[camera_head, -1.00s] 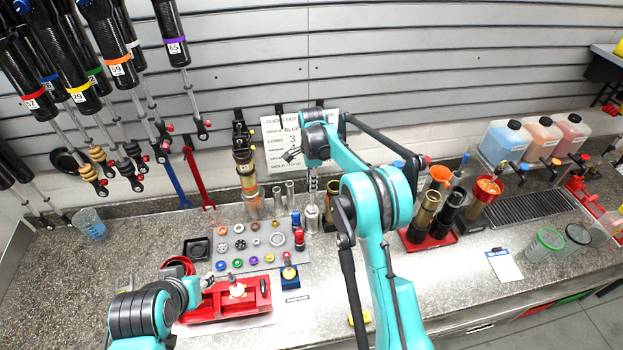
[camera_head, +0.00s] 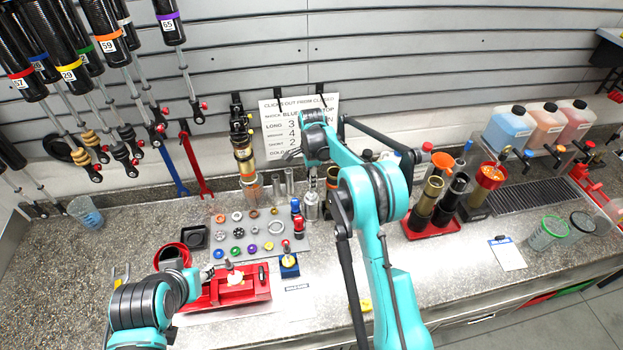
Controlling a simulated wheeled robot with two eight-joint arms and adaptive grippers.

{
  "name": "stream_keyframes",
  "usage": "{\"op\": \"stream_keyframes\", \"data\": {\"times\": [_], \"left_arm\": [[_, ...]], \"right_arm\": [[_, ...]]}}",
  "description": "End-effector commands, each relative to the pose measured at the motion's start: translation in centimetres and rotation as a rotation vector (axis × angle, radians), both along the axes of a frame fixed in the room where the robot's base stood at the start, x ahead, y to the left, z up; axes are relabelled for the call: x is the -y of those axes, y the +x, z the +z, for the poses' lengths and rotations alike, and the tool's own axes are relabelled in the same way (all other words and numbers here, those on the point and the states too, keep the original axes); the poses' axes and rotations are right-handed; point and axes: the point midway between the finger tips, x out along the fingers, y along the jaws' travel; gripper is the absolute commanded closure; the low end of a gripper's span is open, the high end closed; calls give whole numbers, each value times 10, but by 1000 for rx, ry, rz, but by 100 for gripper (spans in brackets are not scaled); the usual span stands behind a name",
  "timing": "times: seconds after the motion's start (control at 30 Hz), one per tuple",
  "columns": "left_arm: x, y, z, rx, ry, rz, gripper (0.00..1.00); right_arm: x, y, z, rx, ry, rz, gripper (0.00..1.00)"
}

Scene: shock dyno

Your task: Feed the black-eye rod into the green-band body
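I cannot make out the black-eye rod for certain. A shock with a green band (camera_head: 90,62) hangs at the upper left among others; I cannot tell whether it is the green-band body. Several open tubular bodies (camera_head: 431,188) stand in a red tray at the right; no green band shows on them. My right gripper (camera_head: 296,154) is in front of the white sign at the back centre, small and partly hidden by my wrist. Its finger opening is unclear. My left gripper (camera_head: 207,273) is low at the left, beside the red vise (camera_head: 240,291); its fingers are too small to read.
A grey parts mat (camera_head: 265,256) with rings lies at centre. A metal bottle (camera_head: 311,207) stands near my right arm. Fluid jugs (camera_head: 508,131), a black grate (camera_head: 530,190) and green and black rimmed cups (camera_head: 548,235) are at the right.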

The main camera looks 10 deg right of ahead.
Motion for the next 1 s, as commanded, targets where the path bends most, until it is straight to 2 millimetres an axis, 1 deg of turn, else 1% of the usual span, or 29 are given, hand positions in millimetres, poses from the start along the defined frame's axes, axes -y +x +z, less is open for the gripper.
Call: {"op": "stream_keyframes", "data": {"times": [0.1, 0.13, 0.17, 0.2, 0.23, 0.43, 0.53, 1.0], "left_arm": [[0, 0, 1, 0, 0, 0, 60], [0, 0, 1, 0, 0, 0, 60], [0, 0, 1, 0, 0, 0, 60], [0, 0, 1, 0, 0, 0, 60], [0, 0, 1, 0, 0, 0, 60], [0, 0, 1, 0, 0, 0, 60], [0, 0, 3, 0, 0, 0, 60], [0, 0, 18, 0, 0, 0, 60]], "right_arm": [[0, 0, 1, 0, 0, 0, 74], [0, 0, 1, 0, 0, 0, 77], [0, 0, 1, 0, 0, 0, 85], [0, 0, 1, 0, 0, 0, 95], [0, 0, 1, 0, 0, 0, 100], [0, 0, 2, 0, 0, 0, 100], [0, 0, 6, 0, 0, 0, 100], [0, 0, 40, 0, 0, 0, 100]]}}
